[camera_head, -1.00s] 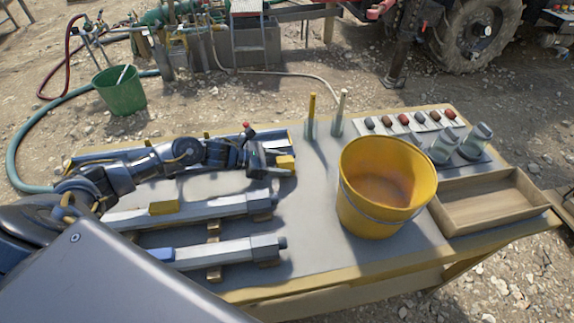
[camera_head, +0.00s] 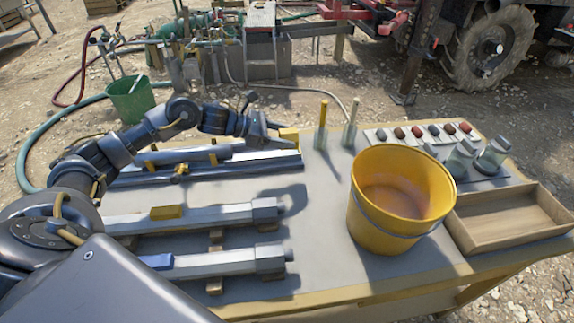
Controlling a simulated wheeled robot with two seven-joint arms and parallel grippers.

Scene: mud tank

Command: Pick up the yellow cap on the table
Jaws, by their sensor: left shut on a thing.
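The yellow cap (camera_head: 289,133) is at the fingertips of my left gripper (camera_head: 277,139). My left gripper is shut on it, and the fingers hide part of the cap. The cap shows above the far rack of long tubes (camera_head: 225,163), near its right end, and looks raised off the table (camera_head: 325,215). My right gripper is not in view.
A yellow bucket (camera_head: 385,222) stands right of centre, with a wooden tray (camera_head: 490,232) beside it. Two upright sticks (camera_head: 322,125), a row of samples and glass jars (camera_head: 461,158) line the back. Two grey tubes (camera_head: 215,217) lie in front.

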